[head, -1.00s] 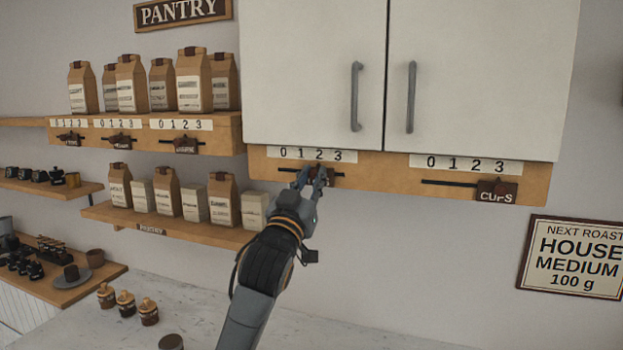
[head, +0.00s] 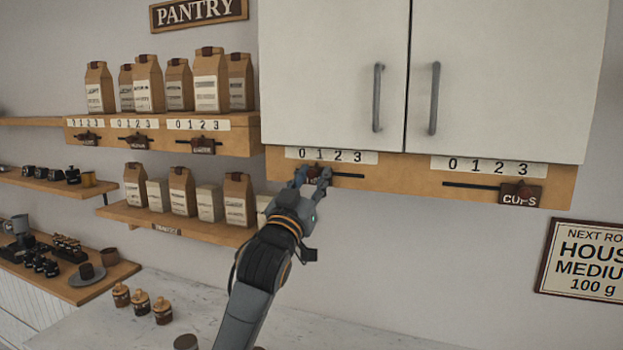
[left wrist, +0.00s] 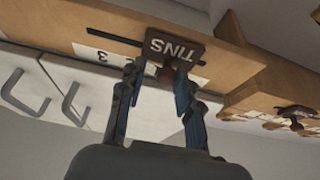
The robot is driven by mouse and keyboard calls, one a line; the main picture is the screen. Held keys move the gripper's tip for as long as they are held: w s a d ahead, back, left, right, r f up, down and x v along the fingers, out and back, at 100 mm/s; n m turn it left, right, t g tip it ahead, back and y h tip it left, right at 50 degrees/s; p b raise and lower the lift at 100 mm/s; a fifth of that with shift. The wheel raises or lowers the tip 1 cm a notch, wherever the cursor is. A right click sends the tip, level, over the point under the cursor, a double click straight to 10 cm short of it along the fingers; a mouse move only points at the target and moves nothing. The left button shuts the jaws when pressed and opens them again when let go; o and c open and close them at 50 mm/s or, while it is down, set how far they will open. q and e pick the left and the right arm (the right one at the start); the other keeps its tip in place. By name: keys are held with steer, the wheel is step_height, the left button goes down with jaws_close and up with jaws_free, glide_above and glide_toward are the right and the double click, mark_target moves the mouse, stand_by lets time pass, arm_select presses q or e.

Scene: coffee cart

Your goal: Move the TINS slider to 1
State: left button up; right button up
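The TINS slider (left wrist: 175,47) is a dark brown plate with a round knob; its lettering is upside down in the left wrist view. In the head view, it sits on the wooden rail under the white cabinet, roughly below the 1 of the 0–3 number strip (head: 331,156), mostly hidden by my gripper. My left gripper (head: 312,178) is at the rail. Its fingers (left wrist: 158,88) stand apart on either side of the knob, wider than the knob, with one close beside it. Exact finger contact is unclear. My right gripper is not in view.
The CUPS slider (head: 520,195) is at the right on the same rail, near 3. Cabinet handles (head: 377,97) hang above. Shelves with paper bags (head: 211,80) and more sliders (head: 202,147) are at the left. Small jars (head: 141,302) stand on the counter below.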

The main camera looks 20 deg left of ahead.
arm_select(q)
steer(key=shift+d, duration=0.15)
steer(key=shift+a, duration=0.2)
steer(key=shift+a+f, duration=0.1)
steer(key=shift+s+f, duration=0.1)
steer(key=shift+s, duration=0.15)
steer(key=v, duration=1.1)
steer(key=shift+s, duration=0.2)
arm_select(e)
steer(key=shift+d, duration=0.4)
